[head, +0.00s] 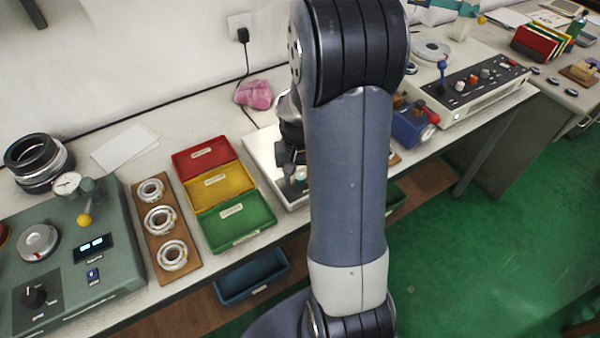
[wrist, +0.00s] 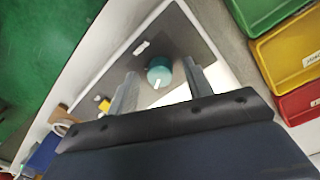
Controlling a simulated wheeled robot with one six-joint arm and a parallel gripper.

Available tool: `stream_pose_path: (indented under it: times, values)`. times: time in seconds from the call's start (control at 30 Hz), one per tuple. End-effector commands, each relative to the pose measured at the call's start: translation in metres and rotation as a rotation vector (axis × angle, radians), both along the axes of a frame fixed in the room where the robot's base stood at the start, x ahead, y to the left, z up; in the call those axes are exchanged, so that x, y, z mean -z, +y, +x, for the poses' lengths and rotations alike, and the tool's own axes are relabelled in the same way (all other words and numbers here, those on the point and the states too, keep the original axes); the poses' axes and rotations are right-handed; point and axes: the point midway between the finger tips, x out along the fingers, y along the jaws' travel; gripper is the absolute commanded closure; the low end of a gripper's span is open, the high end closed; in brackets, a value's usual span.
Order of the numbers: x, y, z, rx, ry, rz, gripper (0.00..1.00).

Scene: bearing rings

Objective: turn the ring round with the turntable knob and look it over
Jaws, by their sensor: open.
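A round teal knob (wrist: 160,72) with a white mark stands on a grey panel with a white edge (wrist: 110,62). In the wrist view my gripper (wrist: 159,76) is open, with one finger on each side of the knob. I cannot tell whether the fingers touch it. In the head view my gripper (head: 291,158) is over the white-edged panel (head: 262,160), largely hidden by my arm. A bright patch of the panel is partly covered by my gripper. No ring shows on the visible part. Three metal rings (head: 160,219) lie on a wooden rack to the left.
Red (head: 204,157), yellow (head: 219,188) and green (head: 240,222) trays stand just left of the panel. A green gauge station (head: 130,272) is at far left. A pink cloth (head: 255,94) lies behind. A blue device (head: 408,124) is to the right.

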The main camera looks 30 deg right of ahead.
Motion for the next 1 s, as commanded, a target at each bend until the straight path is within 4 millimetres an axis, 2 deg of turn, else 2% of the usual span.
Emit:
stream_pose_path:
  times: [0.3,0.83,1.0]
  values:
    - [0.0035,-0.0002,0.0001,0.0,-0.001,0.0,0.52]
    - [0.0032,-0.0002,0.0001,0.0,-0.001,0.0,0.94]
    - [0.0032,-0.0002,0.0001,0.006,-0.001,-0.001,0.96]
